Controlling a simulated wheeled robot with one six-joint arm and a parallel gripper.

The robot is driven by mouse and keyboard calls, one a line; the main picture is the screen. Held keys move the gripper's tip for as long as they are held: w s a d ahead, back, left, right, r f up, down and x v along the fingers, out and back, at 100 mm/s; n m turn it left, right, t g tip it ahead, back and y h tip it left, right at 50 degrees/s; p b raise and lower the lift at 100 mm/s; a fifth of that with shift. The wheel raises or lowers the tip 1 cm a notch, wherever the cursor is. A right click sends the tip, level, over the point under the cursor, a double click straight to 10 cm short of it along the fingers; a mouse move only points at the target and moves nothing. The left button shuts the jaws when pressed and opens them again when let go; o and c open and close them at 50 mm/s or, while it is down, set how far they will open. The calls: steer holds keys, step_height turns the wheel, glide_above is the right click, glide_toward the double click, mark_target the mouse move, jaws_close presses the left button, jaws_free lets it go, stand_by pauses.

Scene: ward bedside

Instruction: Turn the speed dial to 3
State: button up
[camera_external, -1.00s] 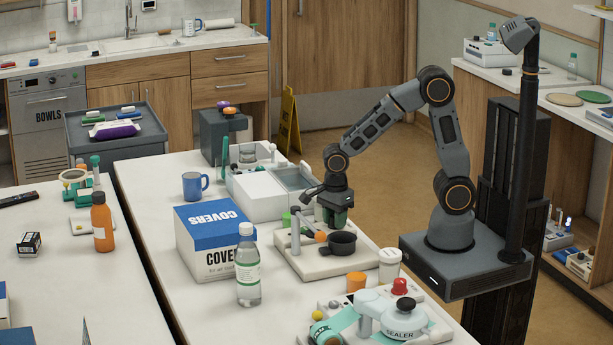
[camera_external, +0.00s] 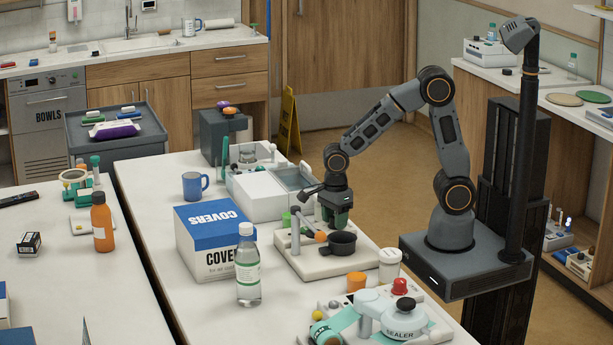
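My gripper (camera_external: 337,215) points down over the pale apparatus (camera_external: 315,266) in the middle of the near table. Its fingers are at the back of the apparatus, just behind a small dark cup (camera_external: 342,243). Dark green shows at the fingers, and I cannot tell whether it is part of the gripper or a thing between them. The finger gap does not show. An orange ball-like knob (camera_external: 321,237) and a grey upright post (camera_external: 295,232) stand left of the gripper. I cannot make out a speed dial or its numbers; it may be hidden by the gripper.
A covers box (camera_external: 212,245) and a clear bottle (camera_external: 248,268) stand left of the apparatus. A sealer (camera_external: 403,322) with a red knob (camera_external: 399,286), a white tub (camera_external: 390,263) and an orange-capped jar (camera_external: 356,282) are in front. A white machine (camera_external: 262,195) is behind.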

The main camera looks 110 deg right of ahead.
steer(key=shift+o, duration=0.9)
step_height(320, 180, up, 14)
steer(key=shift+f, duration=0.1)
stand_by(0.4)
